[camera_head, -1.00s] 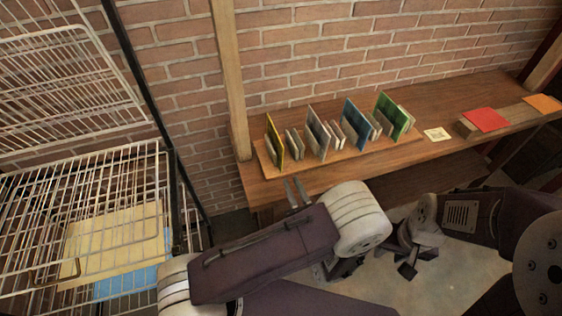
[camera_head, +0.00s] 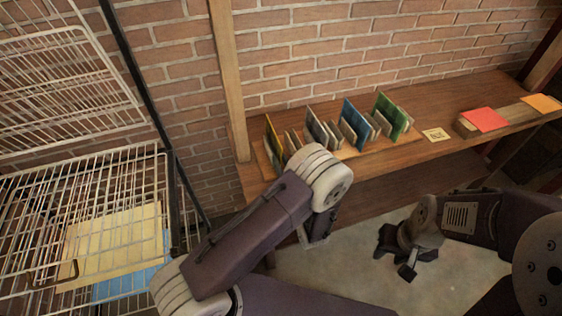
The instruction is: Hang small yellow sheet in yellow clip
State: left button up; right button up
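A yellow sheet (camera_head: 112,247) lies on the wire rack at the left, partly behind its bars. A yellow upright piece (camera_head: 272,136) stands at the left end of the row on the wooden bench; I cannot make out any clip on it. My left arm reaches across the front of the bench. Its fingers are hidden behind its pale joint, so their opening and anything between them do not show. My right gripper (camera_head: 405,262) is dark and hangs low over the pale floor, away from the bench. Its finger gap is unclear, and I see no sheet in it.
The wire rack (camera_head: 150,170) fills the left, with a blue sheet (camera_head: 132,285) under the yellow one. Grey, blue and green upright pieces (camera_head: 390,116) stand on the bench (camera_head: 470,95). A cream card (camera_head: 437,135), a red sheet (camera_head: 485,119) and an orange sheet (camera_head: 541,103) lie right.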

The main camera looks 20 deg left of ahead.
pick_arm(q)
grip_shut()
notch_tip(320, 180, up, 7)
jog(key=p, duration=0.6)
jog(key=shift+r, duration=0.2)
jog(key=v, duration=0.7)
jog(key=shift+p, duration=0.45)
jog(key=shift+s+d, duration=0.1)
